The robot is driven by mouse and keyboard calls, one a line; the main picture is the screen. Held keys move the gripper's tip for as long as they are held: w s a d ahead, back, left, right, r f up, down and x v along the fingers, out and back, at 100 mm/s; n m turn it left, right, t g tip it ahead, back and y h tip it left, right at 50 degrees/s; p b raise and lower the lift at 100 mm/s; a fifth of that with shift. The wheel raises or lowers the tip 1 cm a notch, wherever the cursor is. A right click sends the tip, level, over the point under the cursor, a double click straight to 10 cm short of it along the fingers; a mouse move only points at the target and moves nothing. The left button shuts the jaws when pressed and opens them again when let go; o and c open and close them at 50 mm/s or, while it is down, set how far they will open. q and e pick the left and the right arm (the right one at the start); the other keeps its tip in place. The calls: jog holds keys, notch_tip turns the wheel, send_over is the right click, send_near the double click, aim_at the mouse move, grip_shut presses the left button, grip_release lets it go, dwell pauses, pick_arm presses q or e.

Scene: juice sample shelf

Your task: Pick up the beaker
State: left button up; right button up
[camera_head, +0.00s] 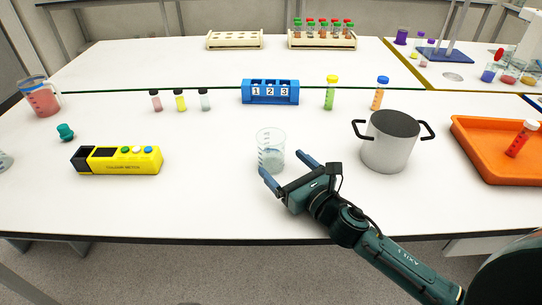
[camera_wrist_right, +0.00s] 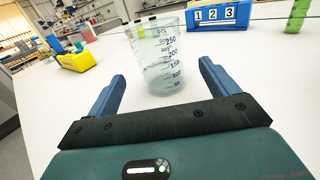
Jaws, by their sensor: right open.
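A clear glass beaker (camera_head: 270,147) with graduation marks stands upright on the white table, near its front middle. My left gripper is not in view.
A grey pot (camera_head: 389,150) with black handles stands right of the beaker. A yellow device (camera_head: 118,161) lies left. A blue numbered rack (camera_head: 270,92) and small vials stand behind. An orange tray (camera_head: 478,165) is far right. The table front edge is close below my gripper.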

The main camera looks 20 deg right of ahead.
aim_at(270, 151)
jog(key=x, duration=0.7)
jog(key=shift+s+p, duration=0.1)
jog(key=shift+p, duration=0.3)
jog(key=c, duration=1.2)
jog(key=shift+r, duration=0.2)
jog(key=shift+r+p, duration=1.3)
jog(key=shift+r, duration=3.5)
jog(key=shift+s, duration=0.1)
